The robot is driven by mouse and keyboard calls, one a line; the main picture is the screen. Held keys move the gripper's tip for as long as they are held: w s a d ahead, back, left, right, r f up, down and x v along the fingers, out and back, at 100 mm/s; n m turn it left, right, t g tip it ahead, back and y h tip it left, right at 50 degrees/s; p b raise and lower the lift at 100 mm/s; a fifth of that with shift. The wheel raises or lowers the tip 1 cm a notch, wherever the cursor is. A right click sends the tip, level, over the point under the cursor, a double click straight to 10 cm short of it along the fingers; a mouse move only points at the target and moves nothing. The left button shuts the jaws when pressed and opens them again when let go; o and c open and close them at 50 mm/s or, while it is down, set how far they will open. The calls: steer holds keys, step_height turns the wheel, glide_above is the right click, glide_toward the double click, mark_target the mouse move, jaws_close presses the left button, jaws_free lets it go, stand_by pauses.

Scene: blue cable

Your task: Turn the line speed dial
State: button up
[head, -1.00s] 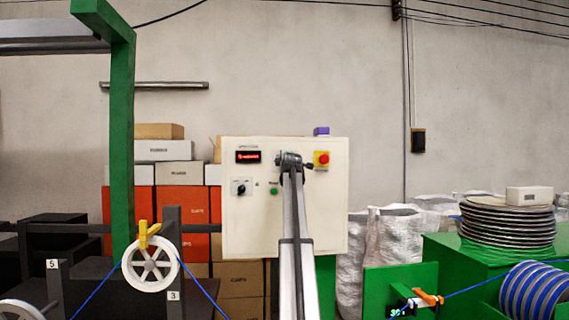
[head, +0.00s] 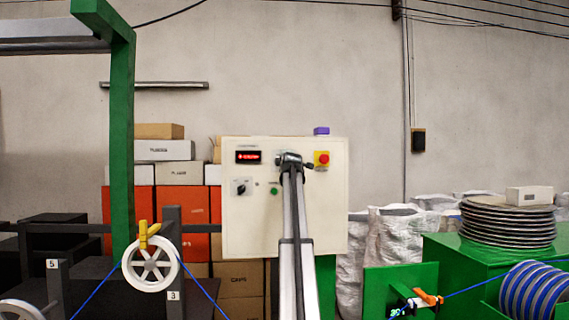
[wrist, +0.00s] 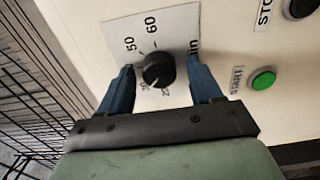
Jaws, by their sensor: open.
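The line speed dial (wrist: 158,69) is a round black knob on a white plate with printed numbers, 50 and 60 among them. It shows in the wrist view at upper middle. My gripper (wrist: 161,66) is open, with one blue finger on each side of the knob.
A black button (wrist: 301,7) sits beside a STOP label. A wire mesh (wrist: 40,90) lies left in the wrist view.

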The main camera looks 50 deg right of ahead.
steer(key=v, duration=1.4)
steer(key=shift+w, duration=0.1)
